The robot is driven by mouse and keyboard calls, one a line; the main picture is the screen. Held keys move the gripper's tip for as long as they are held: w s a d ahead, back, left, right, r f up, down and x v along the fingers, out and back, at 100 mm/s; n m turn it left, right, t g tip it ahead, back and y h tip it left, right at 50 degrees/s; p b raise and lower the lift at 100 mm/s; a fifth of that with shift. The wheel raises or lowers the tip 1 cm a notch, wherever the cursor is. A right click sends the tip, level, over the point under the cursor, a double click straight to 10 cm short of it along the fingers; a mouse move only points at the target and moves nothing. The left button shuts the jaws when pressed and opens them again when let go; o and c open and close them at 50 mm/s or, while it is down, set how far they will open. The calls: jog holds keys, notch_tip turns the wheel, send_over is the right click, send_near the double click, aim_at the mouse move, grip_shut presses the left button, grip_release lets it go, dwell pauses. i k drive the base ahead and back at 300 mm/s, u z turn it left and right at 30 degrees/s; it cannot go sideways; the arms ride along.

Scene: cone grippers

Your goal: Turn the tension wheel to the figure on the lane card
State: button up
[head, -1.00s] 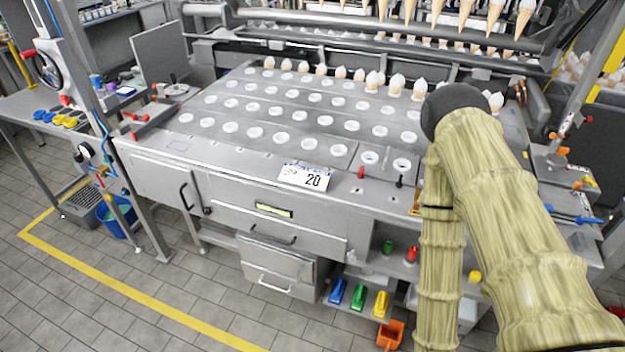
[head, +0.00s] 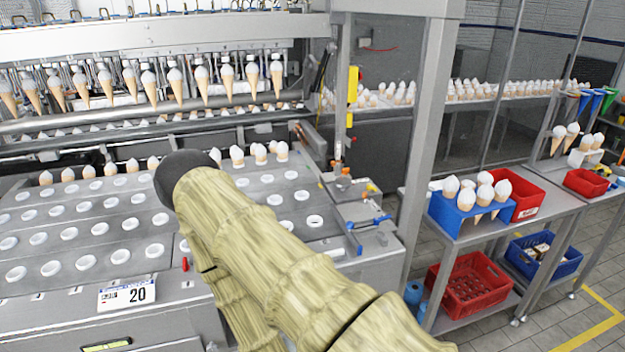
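The lane card (head: 126,293) is a white card at the front edge of the steel cone machine (head: 120,235), at lower left in the head view. It reads 20 in large black figures, with smaller print I cannot read. I cannot make out a tension wheel in the current view. My own arm, in a beige ribbed sleeve with a dark rounded joint, rises across the lower middle and covers part of the machine top. My gripper is not in view, so its state does not show.
Hanging cones (head: 228,78) line the machine's back. A steel post (head: 428,130) stands right of my arm. Further right, a bench holds a blue cone holder (head: 462,214) and a red crate (head: 522,190). A red crate (head: 470,287) sits below. Tiled floor is clear at lower right.

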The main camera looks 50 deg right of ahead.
aim_at(342, 182)
jog(key=u, duration=2.7)
jog(key=k, duration=1.9)
jog(key=z, duration=2.15)
